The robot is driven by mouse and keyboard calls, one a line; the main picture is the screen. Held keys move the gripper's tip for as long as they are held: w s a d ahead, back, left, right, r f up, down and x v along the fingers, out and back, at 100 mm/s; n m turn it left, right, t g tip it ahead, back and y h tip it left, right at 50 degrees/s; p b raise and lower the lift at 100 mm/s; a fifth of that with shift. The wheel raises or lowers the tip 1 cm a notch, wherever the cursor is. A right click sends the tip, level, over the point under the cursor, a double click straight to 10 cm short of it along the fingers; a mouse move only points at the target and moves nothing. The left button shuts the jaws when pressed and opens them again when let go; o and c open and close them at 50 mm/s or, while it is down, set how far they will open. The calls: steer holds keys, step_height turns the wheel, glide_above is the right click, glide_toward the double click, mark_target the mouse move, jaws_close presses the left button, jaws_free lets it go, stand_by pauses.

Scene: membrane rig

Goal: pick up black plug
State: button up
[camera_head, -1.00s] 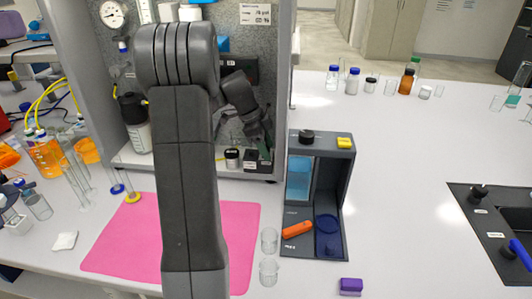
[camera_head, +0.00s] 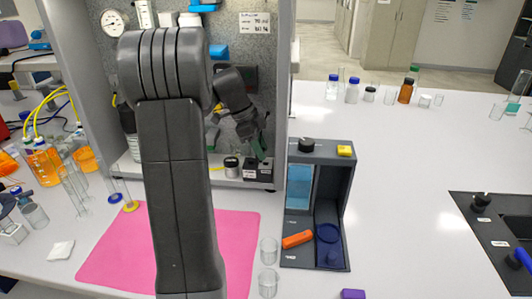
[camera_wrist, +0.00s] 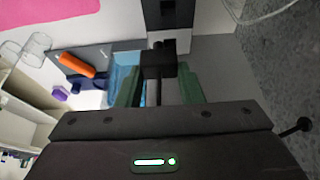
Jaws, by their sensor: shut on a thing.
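My gripper (camera_wrist: 160,88) shows its two green fingers in the wrist view. They are shut on the black plug (camera_wrist: 158,62), a small dark block between the fingertips. In the head view my gripper (camera_head: 258,148) is inside the rig at the right, just above two small black boxes (camera_head: 257,170) on the rig's ledge. The plug cannot be made out clearly in the head view. In the wrist view another dark block (camera_wrist: 167,14) lies beyond the plug.
A grey stand (camera_head: 336,205) with a blue window, an orange piece (camera_head: 297,239) and a dark blue round part (camera_head: 327,233) stands right of the rig. A pink mat (camera_head: 115,250) lies at the front left. The bench's right middle is clear.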

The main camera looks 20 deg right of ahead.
steer(key=s+a+b, duration=0.2)
steer(key=s+a, duration=0.1)
steer(key=a, duration=1.2)
steer(key=shift+s+a+b, duration=0.25)
steer(key=shift+s+b, duration=0.15)
